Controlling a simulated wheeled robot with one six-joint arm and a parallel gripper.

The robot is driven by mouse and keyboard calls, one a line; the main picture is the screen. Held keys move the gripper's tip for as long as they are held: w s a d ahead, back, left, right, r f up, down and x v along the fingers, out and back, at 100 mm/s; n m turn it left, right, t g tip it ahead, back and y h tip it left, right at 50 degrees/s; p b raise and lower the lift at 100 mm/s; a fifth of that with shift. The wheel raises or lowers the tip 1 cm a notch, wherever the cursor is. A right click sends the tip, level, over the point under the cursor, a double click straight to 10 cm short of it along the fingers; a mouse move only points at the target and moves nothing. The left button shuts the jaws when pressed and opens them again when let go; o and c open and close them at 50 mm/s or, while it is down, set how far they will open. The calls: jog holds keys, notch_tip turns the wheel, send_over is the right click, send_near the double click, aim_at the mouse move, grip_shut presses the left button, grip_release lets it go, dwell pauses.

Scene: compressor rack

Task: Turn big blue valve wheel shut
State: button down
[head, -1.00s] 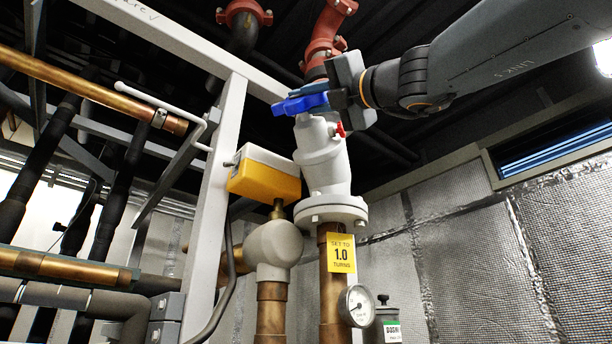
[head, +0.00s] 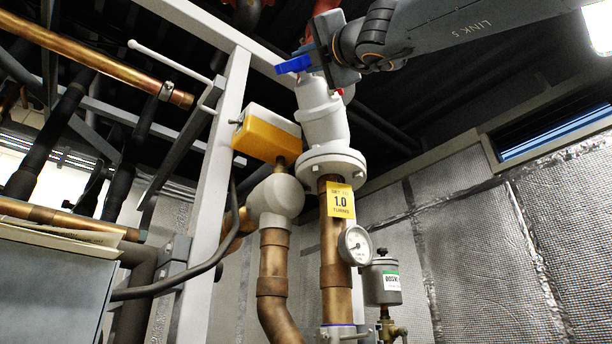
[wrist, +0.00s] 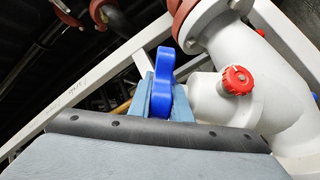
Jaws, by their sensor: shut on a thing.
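The blue valve wheel (head: 293,65) sits at the top of a white valve body (head: 322,112) in the head view, and only part of it shows past my gripper. In the wrist view, the blue wheel (wrist: 161,80) stands between the two blue-grey fingers. My gripper (wrist: 163,102) is shut on it. In the head view my gripper (head: 328,50) comes in from the upper right and covers the rest of the wheel. The wheel's far side and its stem are hidden.
A yellow-and-white box (head: 268,137) and a white frame post (head: 215,170) stand left of the valve. A small red knob (wrist: 237,79) is right of the wheel. Below hang a yellow "1.0 turns" tag (head: 340,201) and a gauge (head: 355,246). Insulated walls are at right.

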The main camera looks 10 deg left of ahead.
jog(key=shift+a+f+m+t+h+b, duration=0.15)
jog(key=shift+m+t+h+b, duration=1.25)
jog(key=shift+b, duration=1.15)
jog(key=shift+f+m+t+h+b, duration=0.1)
jog(key=shift+m+t+h+b, duration=0.9)
jog(key=shift+m+t+b, duration=1.15)
